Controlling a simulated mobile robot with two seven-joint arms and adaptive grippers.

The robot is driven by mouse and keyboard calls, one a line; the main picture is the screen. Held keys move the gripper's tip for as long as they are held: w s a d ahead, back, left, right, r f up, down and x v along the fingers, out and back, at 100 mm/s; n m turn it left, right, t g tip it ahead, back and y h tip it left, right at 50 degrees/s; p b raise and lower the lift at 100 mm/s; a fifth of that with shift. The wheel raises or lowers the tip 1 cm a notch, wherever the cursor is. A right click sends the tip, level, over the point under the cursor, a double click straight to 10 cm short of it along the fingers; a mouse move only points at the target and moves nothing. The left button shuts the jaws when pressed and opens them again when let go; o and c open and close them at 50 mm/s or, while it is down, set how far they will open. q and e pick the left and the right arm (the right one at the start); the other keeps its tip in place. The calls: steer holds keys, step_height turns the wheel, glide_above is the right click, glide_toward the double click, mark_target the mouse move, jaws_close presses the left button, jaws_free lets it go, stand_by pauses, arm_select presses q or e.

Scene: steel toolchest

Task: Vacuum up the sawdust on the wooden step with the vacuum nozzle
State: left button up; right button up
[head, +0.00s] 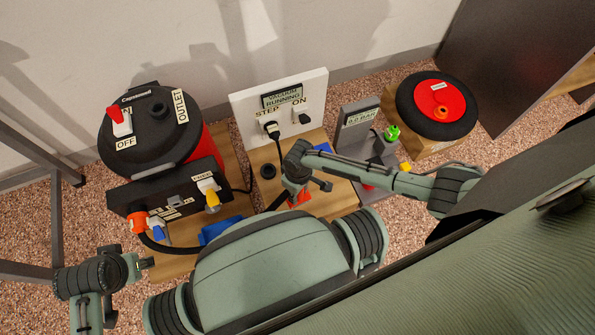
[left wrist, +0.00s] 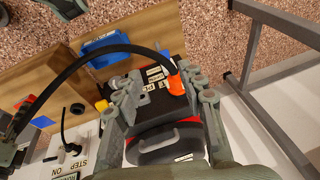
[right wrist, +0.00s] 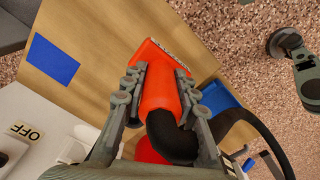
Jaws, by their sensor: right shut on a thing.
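My right gripper (head: 298,178) is shut on the orange vacuum nozzle (right wrist: 158,90), whose black hose (right wrist: 180,140) bends away behind it. In the head view the nozzle (head: 299,198) shows just below the fingers, over the wooden step (head: 342,196). In the right wrist view the nozzle's wide mouth faces the bare wood (right wrist: 105,35); I cannot tell whether it touches. I can make out no sawdust; the wood under the nozzle is hidden. My left gripper (left wrist: 165,98) is open and empty, its fingers apart in front of the vacuum (left wrist: 165,145).
The black-and-red vacuum (head: 150,130) stands at left. A white panel (head: 315,85) reads "VACUUM RUNNING" and carries plugs. A grey unit (head: 352,140) and a red-topped round reel (head: 440,95) stand to its right. A blue square (right wrist: 53,60) lies on the wood.

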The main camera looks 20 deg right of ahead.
steer(key=shift+r+p, duration=0.7)
steer(key=shift+r, duration=0.05)
steer(key=shift+r+p, duration=0.5)
arm_select(q)
step_height(320, 180, down, 6)
steer(key=shift+s+a, duration=0.15)
steer(key=shift+s, duration=0.15)
